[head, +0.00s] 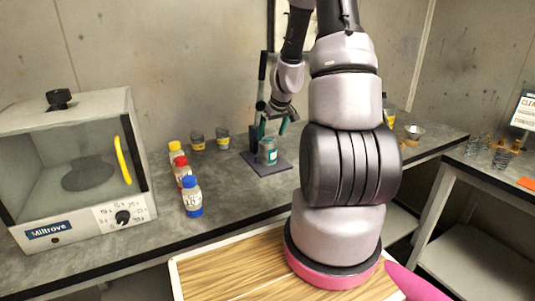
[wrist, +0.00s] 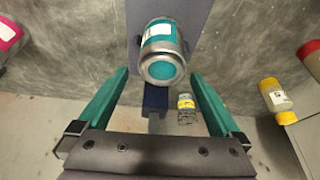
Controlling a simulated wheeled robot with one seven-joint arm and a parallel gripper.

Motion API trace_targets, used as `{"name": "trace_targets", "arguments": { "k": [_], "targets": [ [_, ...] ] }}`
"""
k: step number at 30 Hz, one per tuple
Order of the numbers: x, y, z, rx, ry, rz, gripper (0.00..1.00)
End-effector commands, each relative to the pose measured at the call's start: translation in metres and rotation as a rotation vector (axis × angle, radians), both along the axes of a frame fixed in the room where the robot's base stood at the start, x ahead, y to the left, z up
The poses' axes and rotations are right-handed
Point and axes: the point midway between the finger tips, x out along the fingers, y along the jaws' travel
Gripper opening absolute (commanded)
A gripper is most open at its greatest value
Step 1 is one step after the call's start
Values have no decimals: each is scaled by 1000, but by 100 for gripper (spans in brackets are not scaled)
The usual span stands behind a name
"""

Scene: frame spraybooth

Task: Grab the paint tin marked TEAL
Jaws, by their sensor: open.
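The teal paint tin (head: 268,151) stands on a dark base plate on the grey bench in the head view. In the wrist view the tin (wrist: 163,52) shows a silver rim, a teal top and a white label whose words I cannot read. My gripper (head: 279,124) is just above the tin in the head view. In the wrist view my gripper (wrist: 161,88) has its teal fingers wide apart and empty, with the tin beyond the fingertips and between their lines. No finger appears to touch it.
A dark stand with a base plate (head: 257,164) rises behind the tin. Two jars with yellow labels (head: 197,140) (head: 223,138) stand to its left. Bottles with yellow (head: 175,151), red (head: 183,171) and blue (head: 192,197) caps stand nearer the glass-fronted oven (head: 75,170).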

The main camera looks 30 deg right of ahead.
Motion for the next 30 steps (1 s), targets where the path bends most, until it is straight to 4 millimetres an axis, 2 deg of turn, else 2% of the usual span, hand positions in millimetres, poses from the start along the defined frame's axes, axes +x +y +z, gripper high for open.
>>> {"name": "trace_targets", "arguments": {
  "k": [12,21,22,26,27,29,30],
  "targets": [
    [19,4,-45,3,2,-2,100],
    [22,5,-49,1,0,-1,100],
    [22,5,-49,1,0,-1,96],
    [22,5,-49,1,0,-1,46],
    [22,5,-49,1,0,-1,31],
    [22,5,-49,1,0,-1,8],
    [22,5,-49,1,-1,-1,5]
  ]
}}
